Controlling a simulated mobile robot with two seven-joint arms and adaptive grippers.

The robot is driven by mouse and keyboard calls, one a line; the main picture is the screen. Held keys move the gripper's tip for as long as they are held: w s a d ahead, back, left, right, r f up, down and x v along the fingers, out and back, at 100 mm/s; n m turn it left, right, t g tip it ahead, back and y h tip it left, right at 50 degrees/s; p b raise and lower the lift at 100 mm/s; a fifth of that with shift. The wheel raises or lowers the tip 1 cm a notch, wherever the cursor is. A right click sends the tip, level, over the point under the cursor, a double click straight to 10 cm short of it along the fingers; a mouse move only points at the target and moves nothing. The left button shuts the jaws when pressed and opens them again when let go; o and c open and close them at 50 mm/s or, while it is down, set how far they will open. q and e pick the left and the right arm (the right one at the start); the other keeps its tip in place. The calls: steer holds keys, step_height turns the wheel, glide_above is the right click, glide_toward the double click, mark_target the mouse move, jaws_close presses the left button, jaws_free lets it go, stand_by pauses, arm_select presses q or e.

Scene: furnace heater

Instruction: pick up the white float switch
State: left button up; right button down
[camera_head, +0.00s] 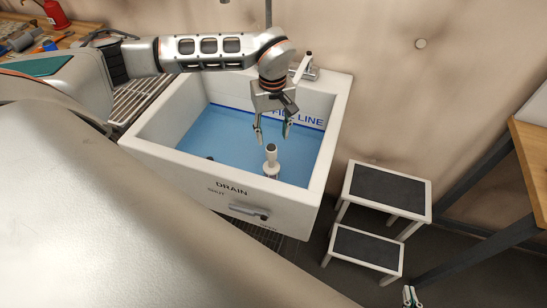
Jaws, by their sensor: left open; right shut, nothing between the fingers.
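The white float switch (271,163) stands upright in the white sink (178,180), in the blue water near the front wall. My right gripper (409,297) shows only as fingertips at the bottom right edge, shut and empty, far from the sink.
The sink front has a drain lever (249,211) and the word DRAIN. A faucet (305,69) is at the sink's back. A two-step stool (388,191) stands to the right, near a wooden table (534,140). A workbench with tools (72,35) is at the upper left.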

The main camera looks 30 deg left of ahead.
mark_target(271, 147)
arm_select(q)
steer(key=f, duration=0.2)
steer(key=shift+s+f, duration=0.2)
steer(key=shift+f, duration=0.2)
step_height(271, 147, down, 3)
steer(key=shift+s+a+f, duration=0.1)
steer(key=shift+s+f, duration=0.05)
steer(key=shift+f, duration=0.4)
arm_select(e)
steer(key=shift+s+f, duration=0.15)
steer(key=shift+s, duration=0.5)
arm_select(q)
jaws_close()
